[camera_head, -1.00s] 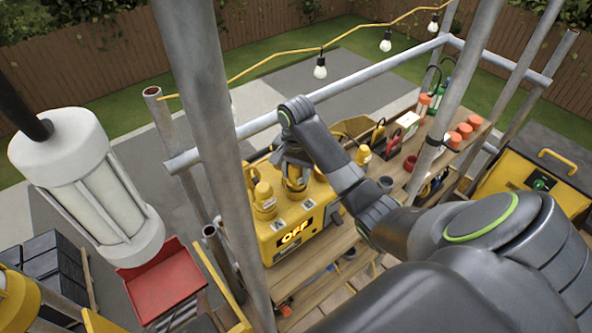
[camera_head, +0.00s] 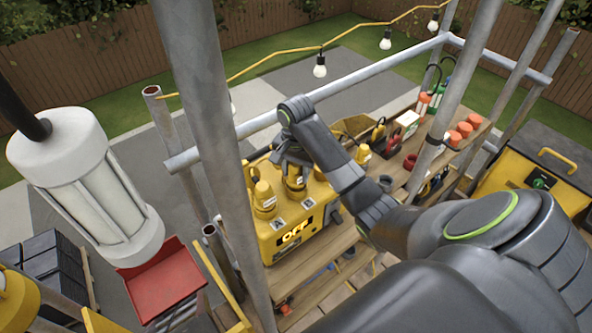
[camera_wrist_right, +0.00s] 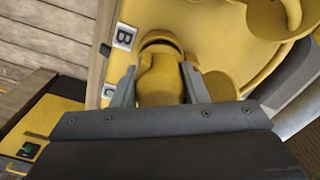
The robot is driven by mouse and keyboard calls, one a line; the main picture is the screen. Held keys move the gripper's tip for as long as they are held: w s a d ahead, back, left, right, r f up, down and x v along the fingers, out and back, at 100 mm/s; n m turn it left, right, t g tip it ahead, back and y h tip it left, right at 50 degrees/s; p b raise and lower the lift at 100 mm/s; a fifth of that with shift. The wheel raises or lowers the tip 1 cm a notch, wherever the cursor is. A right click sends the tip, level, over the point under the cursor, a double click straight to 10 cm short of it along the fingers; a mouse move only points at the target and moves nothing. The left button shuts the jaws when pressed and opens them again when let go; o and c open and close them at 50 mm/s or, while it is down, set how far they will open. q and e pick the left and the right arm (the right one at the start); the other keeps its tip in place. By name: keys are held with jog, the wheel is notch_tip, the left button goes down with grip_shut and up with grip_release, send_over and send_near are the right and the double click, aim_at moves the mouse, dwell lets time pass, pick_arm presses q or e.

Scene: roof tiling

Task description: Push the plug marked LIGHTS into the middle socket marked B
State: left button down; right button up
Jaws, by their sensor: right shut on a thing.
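My right gripper (camera_head: 291,160) is shut on a yellow plug (camera_head: 295,182) at the top of the yellow power box (camera_head: 282,246). In the right wrist view the plug (camera_wrist_right: 160,80) sits between the two fingers, beside the white label marked B (camera_wrist_right: 124,36). A round yellow rim shows around its far end; I cannot tell how deep it sits. The plug's own marking is not readable. Another yellow plug (camera_head: 264,196) stands on the box to the left. The box's display (camera_head: 296,232) reads OFF. My left gripper is not in view.
The power box stands on a wooden bench (camera_head: 340,250) among grey scaffold poles (camera_head: 208,110). Orange-capped items (camera_head: 465,130) and tools lie along the bench at the right. A string of bulbs (camera_head: 320,68) hangs behind. A red tray (camera_head: 165,285) is at lower left.

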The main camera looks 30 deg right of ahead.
jog(key=shift+f, duration=0.55)
jog(key=o, duration=0.8)
